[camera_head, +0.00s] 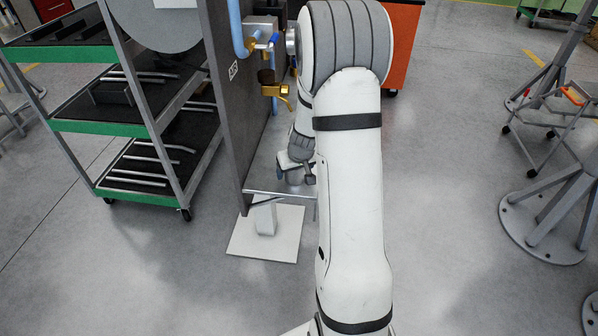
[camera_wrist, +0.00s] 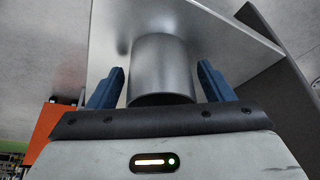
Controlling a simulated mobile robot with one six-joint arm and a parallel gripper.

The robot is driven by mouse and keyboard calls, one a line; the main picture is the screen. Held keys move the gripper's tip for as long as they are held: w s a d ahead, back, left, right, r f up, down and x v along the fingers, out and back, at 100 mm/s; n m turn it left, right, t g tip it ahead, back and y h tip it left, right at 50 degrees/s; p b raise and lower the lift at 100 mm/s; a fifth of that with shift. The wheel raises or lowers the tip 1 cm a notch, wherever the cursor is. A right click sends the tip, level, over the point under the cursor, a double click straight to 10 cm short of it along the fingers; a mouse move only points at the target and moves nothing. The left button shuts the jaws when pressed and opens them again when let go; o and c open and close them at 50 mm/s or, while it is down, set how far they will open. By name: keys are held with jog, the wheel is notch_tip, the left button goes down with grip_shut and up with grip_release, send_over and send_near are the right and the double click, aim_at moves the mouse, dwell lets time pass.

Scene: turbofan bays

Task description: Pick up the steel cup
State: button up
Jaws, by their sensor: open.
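The steel cup (camera_wrist: 160,62) is a plain grey cylinder standing on a light metal surface (camera_wrist: 218,35). In the wrist view it sits between the two blue fingers of my gripper (camera_wrist: 161,68). The fingers are open, with a gap on each side of the cup. The near end of the cup is hidden behind the gripper body. In the head view my gripper (camera_head: 296,166) is low over the small metal shelf, partly behind my arm. The cup (camera_head: 295,178) shows there only as a small grey piece under it.
A grey upright panel (camera_head: 226,100) stands left of the shelf (camera_head: 270,186), with a brass tap (camera_head: 277,91) and blue pipe above. A green-edged shelf cart (camera_head: 130,125) is at left, an orange cabinet (camera_head: 400,45) behind. Metal stands (camera_head: 552,215) are at right. Floor right of my arm is clear.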

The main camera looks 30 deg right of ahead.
jog(key=shift+c, duration=0.2)
jog(key=c, duration=1)
